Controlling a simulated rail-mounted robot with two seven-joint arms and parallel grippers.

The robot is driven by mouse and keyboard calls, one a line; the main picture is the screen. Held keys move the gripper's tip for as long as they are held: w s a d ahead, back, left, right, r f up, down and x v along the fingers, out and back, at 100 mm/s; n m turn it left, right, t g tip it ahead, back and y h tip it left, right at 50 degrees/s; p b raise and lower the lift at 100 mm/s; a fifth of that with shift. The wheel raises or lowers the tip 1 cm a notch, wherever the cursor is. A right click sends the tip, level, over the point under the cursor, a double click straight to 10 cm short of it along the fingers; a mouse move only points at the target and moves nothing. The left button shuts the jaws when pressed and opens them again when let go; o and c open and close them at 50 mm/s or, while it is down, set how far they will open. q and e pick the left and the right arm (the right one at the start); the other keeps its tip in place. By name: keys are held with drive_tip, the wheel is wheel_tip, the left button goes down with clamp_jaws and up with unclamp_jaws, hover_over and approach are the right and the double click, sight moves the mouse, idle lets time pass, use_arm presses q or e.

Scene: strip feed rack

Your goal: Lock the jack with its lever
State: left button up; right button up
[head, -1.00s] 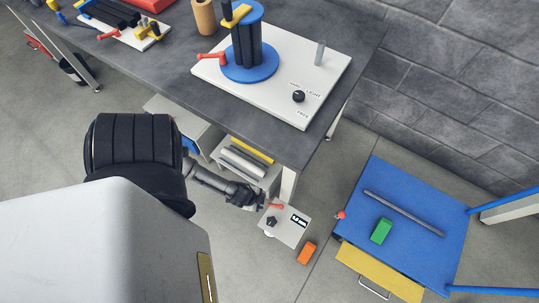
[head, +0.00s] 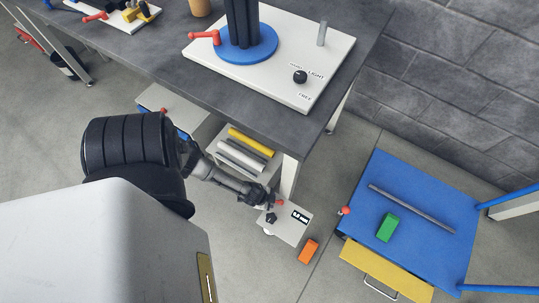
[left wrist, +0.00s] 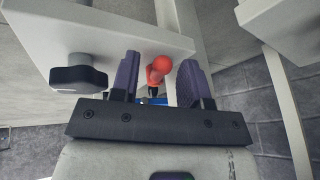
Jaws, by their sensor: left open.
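A small white box (head: 293,225) with a black display label stands low beside the table leg. It bears a red lever (head: 280,203) and a black star knob (head: 271,218). My left gripper (head: 268,203) is at the lever, hiding part of it. In the left wrist view the red lever (left wrist: 159,68), with a round end, lies between the two open fingers (left wrist: 160,80). I see a gap on both sides of it, but cannot tell contact in depth. The black knob (left wrist: 78,75) is left of the fingers, under the white plate (left wrist: 110,28). My right gripper is not in view.
The grey table (head: 160,60) above carries a white base plate (head: 290,85) with a blue disc and a red handle. An orange block (head: 308,250) lies near the box. A blue-topped trolley (head: 425,190) stands at right. A table leg (head: 289,178) is close behind my gripper.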

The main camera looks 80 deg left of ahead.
use_arm(q)
clamp_jaws()
drive_tip(key=shift+w+a+r+m+h+p, duration=0.2)
drive_tip(key=shift+w+a+m+h+p, duration=0.1)
drive_tip(key=shift+a+m+p, duration=0.4)
drive_tip(key=shift+w+a+f+m+h, duration=0.15)
drive_tip(key=shift+m+h, duration=0.2)
drive_tip(key=shift+m, duration=0.5)
drive_tip(key=shift+w+a+m+h, duration=0.15)
drive_tip(key=shift+m+h, duration=0.2)
drive_tip(key=shift+m, duration=0.5)
unclamp_jaws()
